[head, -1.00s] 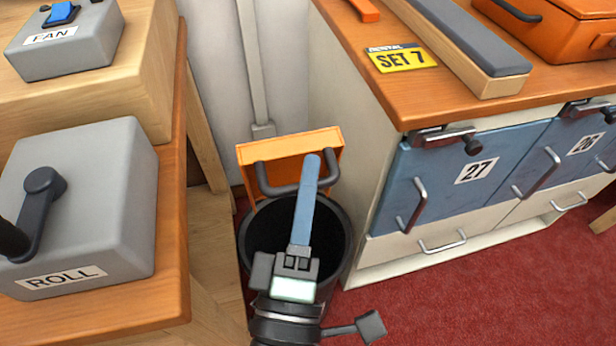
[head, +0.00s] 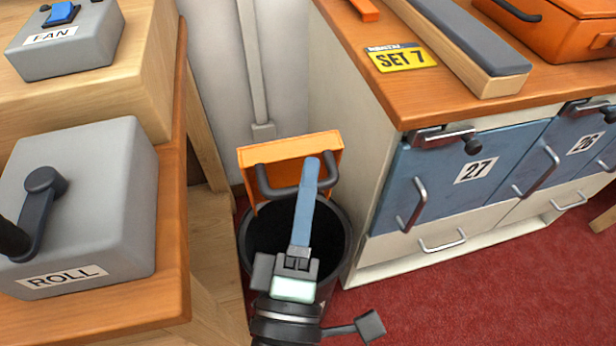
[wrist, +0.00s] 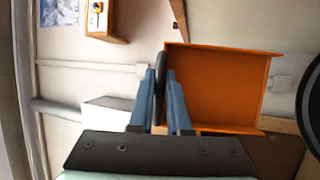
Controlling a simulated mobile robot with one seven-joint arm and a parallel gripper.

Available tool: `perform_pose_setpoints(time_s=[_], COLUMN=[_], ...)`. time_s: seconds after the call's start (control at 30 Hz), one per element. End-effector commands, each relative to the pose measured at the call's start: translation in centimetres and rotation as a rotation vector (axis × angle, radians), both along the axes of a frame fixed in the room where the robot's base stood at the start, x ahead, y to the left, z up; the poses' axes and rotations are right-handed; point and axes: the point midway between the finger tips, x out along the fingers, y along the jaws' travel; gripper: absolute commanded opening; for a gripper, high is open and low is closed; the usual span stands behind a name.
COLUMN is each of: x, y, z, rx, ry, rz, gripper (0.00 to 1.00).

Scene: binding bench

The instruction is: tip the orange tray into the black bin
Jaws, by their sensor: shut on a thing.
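The orange tray (head: 290,148) hangs above the back of the black bin (head: 262,235), tipped steeply with its dark handle (head: 264,182) toward me. My gripper (head: 311,165) is shut on the handle, its blue fingers reaching over the bin. In the wrist view the handle (wrist: 160,92) sits between the two fingers, and the tray (wrist: 215,88) extends to the right. The tray's visible inside looks bare. The bin's dark rim shows at the right edge of the wrist view (wrist: 308,105). The bin's inside is dark, so I cannot tell what lies in it.
A cabinet (head: 340,215) with blue doors stands close right of the bin. A wooden bench with a grey ROLL box (head: 85,205) stands on the left. The wall and a pipe (head: 252,70) are behind. Red carpet (head: 450,300) is clear at the front right.

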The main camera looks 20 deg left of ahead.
Motion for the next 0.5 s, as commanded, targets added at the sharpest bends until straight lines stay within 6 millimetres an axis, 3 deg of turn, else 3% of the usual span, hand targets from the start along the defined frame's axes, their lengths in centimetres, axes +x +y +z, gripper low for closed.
perform_pose_setpoints(time_s=[0.1, 0.5], x=[0.0, 0.0], y=[0.1, 0.1], z=[1.2, 1.9], rx=[-0.02, -0.092], ry=[0.03, 0.134], rz=[0.001, 0.001], gripper=[0.0, 0.0])
